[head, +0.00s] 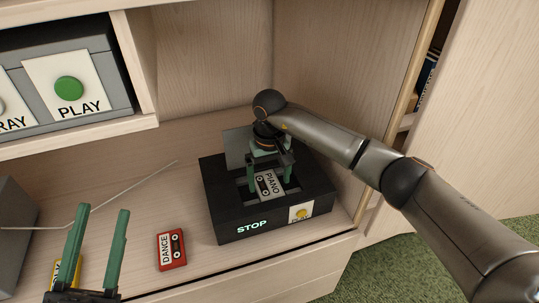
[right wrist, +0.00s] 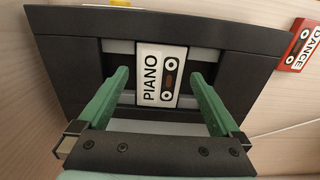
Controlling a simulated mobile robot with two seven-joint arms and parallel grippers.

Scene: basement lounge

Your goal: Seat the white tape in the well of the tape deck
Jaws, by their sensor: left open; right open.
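The white tape (head: 267,185), labelled PIANO, lies in the well of the black tape deck (head: 222,212). In the right wrist view the white tape (right wrist: 161,75) lies label up between the fingers of my right gripper (right wrist: 170,90), with a gap on each side. The deck (right wrist: 75,62) shows around it. My right gripper (head: 270,180) is open over the well. Whether the tape lies fully flat is hard to tell. My left gripper (head: 97,215) is open and empty at the lower left, away from the deck.
A red DANCE tape (head: 171,250) lies on the shelf left of the deck; a yellow tape (head: 66,272) is partly hidden behind my left gripper. A grey box with a green PLAY button (head: 69,89) stands in the upper left compartment. A thin rod (head: 125,193) crosses the shelf.

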